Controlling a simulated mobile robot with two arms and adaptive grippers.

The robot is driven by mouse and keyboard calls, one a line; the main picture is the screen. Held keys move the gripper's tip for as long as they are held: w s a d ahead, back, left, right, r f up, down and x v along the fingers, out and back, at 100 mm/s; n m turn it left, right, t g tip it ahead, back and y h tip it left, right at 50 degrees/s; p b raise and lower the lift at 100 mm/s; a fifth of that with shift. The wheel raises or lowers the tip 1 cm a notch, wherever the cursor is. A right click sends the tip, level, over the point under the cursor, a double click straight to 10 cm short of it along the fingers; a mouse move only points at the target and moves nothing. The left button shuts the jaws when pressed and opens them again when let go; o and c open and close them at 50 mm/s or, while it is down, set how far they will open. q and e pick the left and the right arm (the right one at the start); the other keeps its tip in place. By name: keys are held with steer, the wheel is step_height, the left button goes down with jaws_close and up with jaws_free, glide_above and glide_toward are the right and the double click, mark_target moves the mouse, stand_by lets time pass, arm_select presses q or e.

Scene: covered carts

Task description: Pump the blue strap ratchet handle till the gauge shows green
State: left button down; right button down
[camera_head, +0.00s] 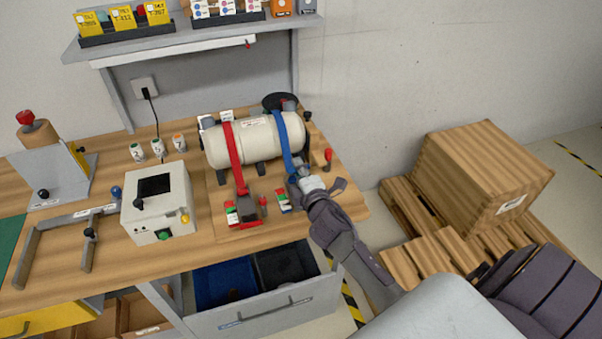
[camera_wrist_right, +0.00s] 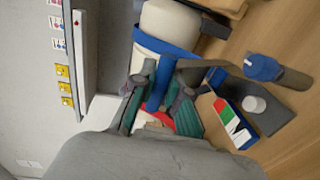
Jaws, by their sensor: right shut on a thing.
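A cream tank (camera_head: 262,140) lies on the wooden bench with a red strap (camera_head: 233,144) and a blue strap (camera_head: 283,140) over it. My right gripper (camera_head: 299,174) is at the lower end of the blue strap, shut on the blue ratchet handle. In the right wrist view the handle (camera_wrist_right: 158,88) stands between the teal-padded fingers (camera_wrist_right: 163,95). The blue strap's gauge (camera_head: 283,201) lies beside the gripper; in the right wrist view its face (camera_wrist_right: 231,123) shows red, green and white bands. Its needle is too small to read. My left gripper is not in view.
A red ratchet (camera_head: 245,207) with its own gauge (camera_head: 231,214) sits to the left. A red-topped knob (camera_head: 328,158) stands close right of the gripper. A white box (camera_head: 158,204) is further left. An open drawer (camera_head: 300,304) juts out below the bench edge.

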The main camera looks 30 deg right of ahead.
steer(key=shift+w+d+r, duration=0.15)
steer(key=shift+w+r, duration=0.2)
steer(key=shift+w, duration=0.15)
steer(key=c, duration=1.4)
jaws_free()
steer(key=shift+c, duration=0.2)
steer(key=shift+s+f, duration=0.1)
steer(key=shift+s, duration=0.1)
steer(key=v, duration=1.1)
steer(key=shift+s, duration=0.35)
